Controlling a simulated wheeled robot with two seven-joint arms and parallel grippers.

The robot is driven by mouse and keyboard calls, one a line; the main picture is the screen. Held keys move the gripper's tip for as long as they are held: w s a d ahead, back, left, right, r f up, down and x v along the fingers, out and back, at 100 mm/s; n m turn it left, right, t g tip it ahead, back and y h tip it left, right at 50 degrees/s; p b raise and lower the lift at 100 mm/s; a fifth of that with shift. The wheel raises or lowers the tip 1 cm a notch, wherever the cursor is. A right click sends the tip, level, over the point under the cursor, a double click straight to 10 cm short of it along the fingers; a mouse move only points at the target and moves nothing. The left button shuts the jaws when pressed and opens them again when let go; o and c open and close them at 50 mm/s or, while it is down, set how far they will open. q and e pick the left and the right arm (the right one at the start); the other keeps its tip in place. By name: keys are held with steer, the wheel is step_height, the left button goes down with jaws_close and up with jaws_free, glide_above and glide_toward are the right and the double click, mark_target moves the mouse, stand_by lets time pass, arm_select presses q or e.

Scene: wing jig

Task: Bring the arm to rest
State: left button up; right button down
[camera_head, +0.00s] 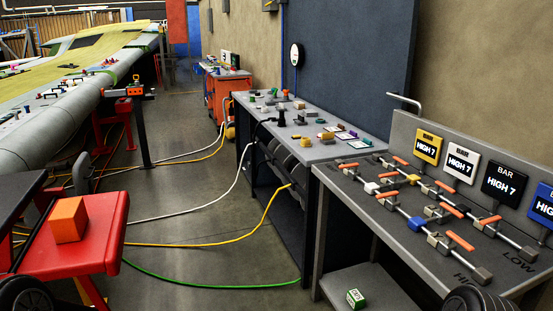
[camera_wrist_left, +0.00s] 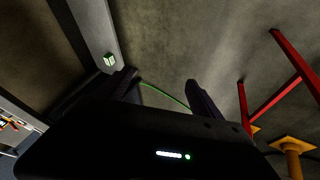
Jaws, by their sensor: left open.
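My left gripper (camera_wrist_left: 162,88) shows in the left wrist view, its two dark fingers apart with nothing between them. Beyond the fingers are the grey floor and a green cable (camera_wrist_left: 165,95). The gripper does not clearly show in the head view. My right gripper is in neither view.
A bench with bar clamps (camera_head: 400,215) stands at right, with a green-white box (camera_head: 355,298) on its lower shelf. A red stand (camera_head: 95,255) with an orange block (camera_head: 68,219) is at left. Cables (camera_head: 200,244) cross the open floor. A long wing (camera_head: 60,115) lies at back left.

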arm_select(q)
steer(key=s+d+f+g, duration=0.2)
steer(key=s+f, duration=0.3)
steer(key=s, duration=0.5)
steer(key=s+d+f+g, duration=0.3)
steer(key=s+d+f, duration=0.1)
steer(key=s, duration=0.6)
steer(key=shift+s+d+f+h, duration=0.15)
steer(key=shift+f+h, duration=0.25)
steer(key=shift+f, duration=0.4)
